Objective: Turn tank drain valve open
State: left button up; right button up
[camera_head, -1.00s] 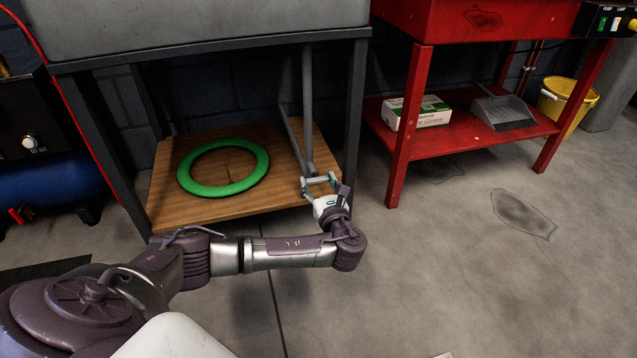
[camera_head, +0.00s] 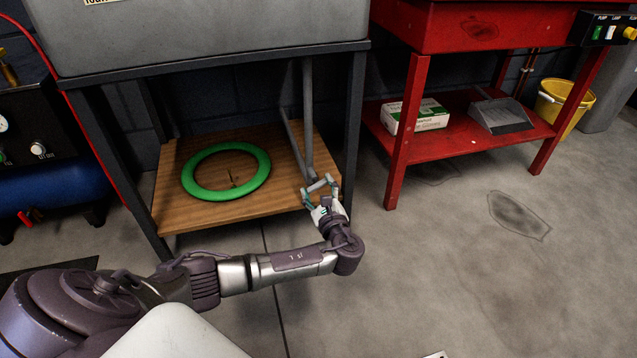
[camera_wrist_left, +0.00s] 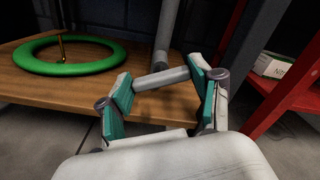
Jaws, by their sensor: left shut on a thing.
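The grey tank (camera_head: 210,32) stands on a dark metal frame, with grey pipes (camera_head: 307,110) running down below it. My left gripper (camera_head: 320,184) is at the right front of the wooden shelf, near the pipes' lower end. In the left wrist view its teal-padded fingers (camera_wrist_left: 163,88) are shut on a short grey bar (camera_wrist_left: 163,78), which lies tilted between them. The bar is just in front of the upright pipe (camera_wrist_left: 165,30). I cannot tell whether the bar is the drain valve's lever or how it joins the pipe. My right gripper is out of view.
A green ring (camera_head: 190,188) lies on the wooden shelf (camera_head: 178,222), with a thin brass-coloured piece inside it. The frame's front right leg (camera_head: 352,140) is close to my gripper. A red bench (camera_head: 400,140) holds a box and a dustpan.

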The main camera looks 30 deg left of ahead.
pick_arm(q)
jog(key=n, duration=0.3)
jog(key=shift+s, duration=0.1)
jog(key=n, duration=0.2)
jog(key=shift+f+n, duration=0.15)
jog(key=shift+n, duration=1.05)
jog(key=shift+a+f+n+b, duration=0.1)
jog(key=shift+n+b, duration=0.2)
jog(key=shift+n, duration=0.9)
jog(key=shift+n+b, duration=0.35)
jog(key=shift+n, duration=0.65)
jog(key=o, duration=1.1)
jog(key=shift+o, duration=0.2)
